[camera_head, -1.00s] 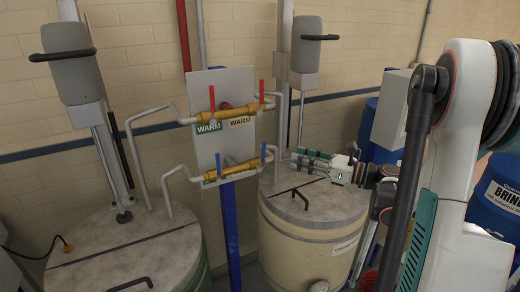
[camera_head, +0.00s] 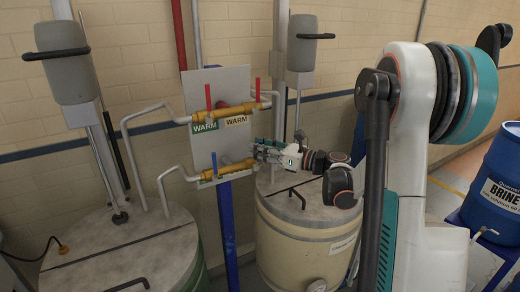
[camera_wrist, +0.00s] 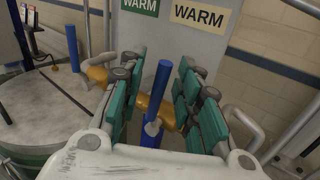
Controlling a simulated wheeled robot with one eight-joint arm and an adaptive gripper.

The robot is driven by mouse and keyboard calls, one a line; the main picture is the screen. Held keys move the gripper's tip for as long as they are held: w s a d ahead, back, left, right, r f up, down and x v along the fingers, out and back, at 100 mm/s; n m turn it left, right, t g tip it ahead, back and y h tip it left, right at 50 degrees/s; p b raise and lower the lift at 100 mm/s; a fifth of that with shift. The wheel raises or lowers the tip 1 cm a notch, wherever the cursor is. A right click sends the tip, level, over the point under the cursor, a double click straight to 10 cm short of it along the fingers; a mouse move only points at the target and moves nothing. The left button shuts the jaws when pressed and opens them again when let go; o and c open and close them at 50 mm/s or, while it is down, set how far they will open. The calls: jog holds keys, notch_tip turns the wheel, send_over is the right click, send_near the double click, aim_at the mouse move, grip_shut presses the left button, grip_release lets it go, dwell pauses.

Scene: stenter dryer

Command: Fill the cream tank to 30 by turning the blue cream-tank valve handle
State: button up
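The cream tank (camera_head: 300,232) stands right of the valve panel (camera_head: 236,140) in the head view. The blue cream-tank valve handle (camera_wrist: 157,92) stands upright on the lower brass pipe, between the two teal fingers of my gripper (camera_wrist: 158,66) in the wrist view. The fingers are apart, one on each side of the handle, with a gap visible. In the head view my gripper (camera_head: 258,152) covers this handle. The other blue handle (camera_head: 214,164) is upright to the left, and also shows in the wrist view (camera_wrist: 73,47). No level reading is legible.
Two red handles, left (camera_head: 208,96) and right (camera_head: 257,88), stand on the upper brass pipe (camera_head: 232,112). The grey-lidded left tank (camera_head: 125,250) stands at left. Pale pipes (camera_head: 165,180) run beside the panel. A blue brine drum (camera_head: 492,185) is at far right.

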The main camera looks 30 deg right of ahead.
grip_shut()
jog(key=shift+a+n+g, duration=0.3)
jog(key=shift+a+n, duration=0.2)
grip_release()
jog(key=shift+d, duration=0.1)
jog(key=v, duration=1.2)
jog(key=shift+s+r, duration=0.1)
